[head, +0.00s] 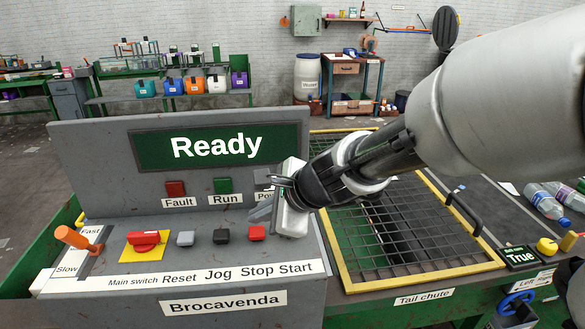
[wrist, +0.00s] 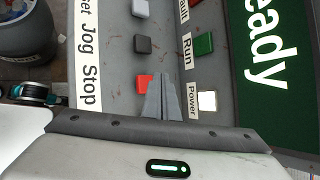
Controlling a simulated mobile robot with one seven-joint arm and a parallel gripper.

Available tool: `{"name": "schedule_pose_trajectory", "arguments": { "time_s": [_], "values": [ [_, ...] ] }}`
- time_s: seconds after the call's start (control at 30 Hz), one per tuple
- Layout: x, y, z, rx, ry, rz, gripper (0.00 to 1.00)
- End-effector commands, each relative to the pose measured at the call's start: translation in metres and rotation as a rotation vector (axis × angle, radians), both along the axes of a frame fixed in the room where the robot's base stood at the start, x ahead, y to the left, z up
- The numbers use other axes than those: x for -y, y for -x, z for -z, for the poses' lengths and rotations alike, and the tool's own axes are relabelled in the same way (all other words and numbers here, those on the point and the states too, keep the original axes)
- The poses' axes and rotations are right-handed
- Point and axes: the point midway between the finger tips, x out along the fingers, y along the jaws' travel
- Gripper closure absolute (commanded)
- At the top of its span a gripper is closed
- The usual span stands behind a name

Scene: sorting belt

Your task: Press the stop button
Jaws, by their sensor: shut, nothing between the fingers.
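The stop button (head: 257,233) is a small red square button on the grey control panel, in line with the "Stop" label (head: 252,273). In the wrist view the red button (wrist: 143,82) shows beside the fingers, its right part covered by them. My gripper (head: 262,211) is shut and empty, over the panel just behind the red button in the head view. Its fingertips (wrist: 157,80) point toward the panel in the wrist view. I see no contact with the button. The place above the "Start" label is hidden behind my gripper.
A black jog button (head: 221,236), a grey reset button (head: 186,238) and a red main switch (head: 145,238) on yellow stand left of it. Behind are the fault lamp (head: 176,188), run lamp (head: 222,185) and "Ready" display (head: 150,150). A yellow-framed grate (head: 345,280) lies right.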

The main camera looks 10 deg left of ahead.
Motion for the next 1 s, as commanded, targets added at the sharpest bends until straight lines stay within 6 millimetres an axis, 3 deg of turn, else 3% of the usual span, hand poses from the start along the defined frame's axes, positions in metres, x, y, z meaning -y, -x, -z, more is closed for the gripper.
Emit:
{"name": "schedule_pose_trajectory", "arguments": {
  "time_s": [0.1,0.4,1.0],
  "values": [
    [0.0,0.0,-0.017,0.001,0.0,0.0,1.0],
    [0.0,0.0,-0.045,0.0,-0.001,0.001,1.0],
    [0.0,0.0,-0.044,0.0,0.0,0.0,1.0]
  ]
}}
